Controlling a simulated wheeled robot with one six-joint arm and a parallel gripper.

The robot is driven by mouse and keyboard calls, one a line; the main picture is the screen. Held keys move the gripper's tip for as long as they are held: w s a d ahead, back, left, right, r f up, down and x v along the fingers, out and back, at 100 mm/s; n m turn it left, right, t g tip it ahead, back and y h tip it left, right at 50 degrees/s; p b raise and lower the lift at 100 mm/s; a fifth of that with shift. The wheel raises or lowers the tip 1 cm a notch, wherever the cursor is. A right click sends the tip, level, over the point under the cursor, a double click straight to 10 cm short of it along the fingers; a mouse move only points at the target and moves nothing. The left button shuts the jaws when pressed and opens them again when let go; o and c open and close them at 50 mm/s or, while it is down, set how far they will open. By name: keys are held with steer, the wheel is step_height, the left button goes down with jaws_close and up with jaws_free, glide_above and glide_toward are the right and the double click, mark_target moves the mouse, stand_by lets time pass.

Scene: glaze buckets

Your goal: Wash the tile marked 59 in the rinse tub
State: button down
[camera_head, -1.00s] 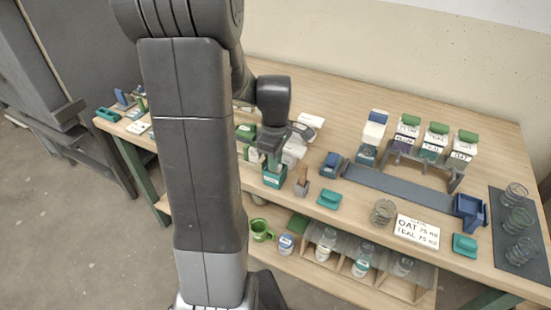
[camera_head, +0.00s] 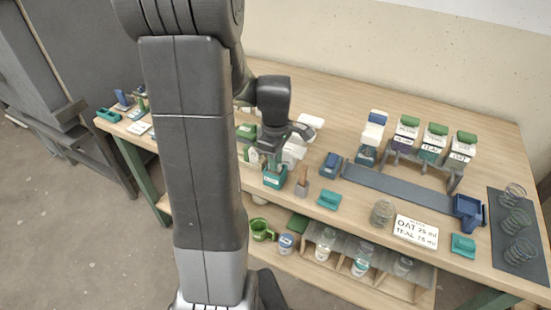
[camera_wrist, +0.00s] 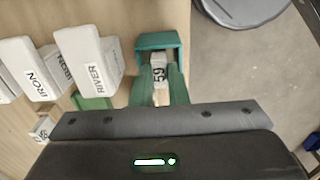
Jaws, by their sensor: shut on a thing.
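The tile marked 59 (camera_wrist: 159,74) is pale with dark digits and shows in the wrist view between the sides of a teal open box (camera_wrist: 157,41). My gripper (camera_head: 272,160) is shut on the tile, directly over the teal box, which also shows in the head view (camera_head: 275,180) near the table's front edge. The tile's lower end is hidden, so I cannot tell how deep it sits in the box. I cannot tell for sure whether this box is the rinse tub.
White blocks marked RIVER (camera_wrist: 90,60) and IRON (camera_wrist: 38,72) stand left of the box in the wrist view. A brush holder (camera_head: 301,188), a blue box (camera_head: 331,164) and a teal tray (camera_head: 329,200) lie to the right.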

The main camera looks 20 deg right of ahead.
steer(key=shift+f, duration=0.25)
steer(key=shift+r+p, duration=0.35)
steer(key=shift+r, duration=0.05)
steer(key=shift+f+b, duration=0.3)
steer(key=shift+f, duration=0.1)
steer(key=shift+r+p, duration=0.4)
steer(key=shift+p, duration=0.05)
steer(key=shift+f, duration=0.45)
steer(key=shift+r, duration=0.1)
steer(key=shift+r+p, duration=2.2)
steer(key=shift+r, duration=0.8)
steer(key=shift+r, duration=0.1)
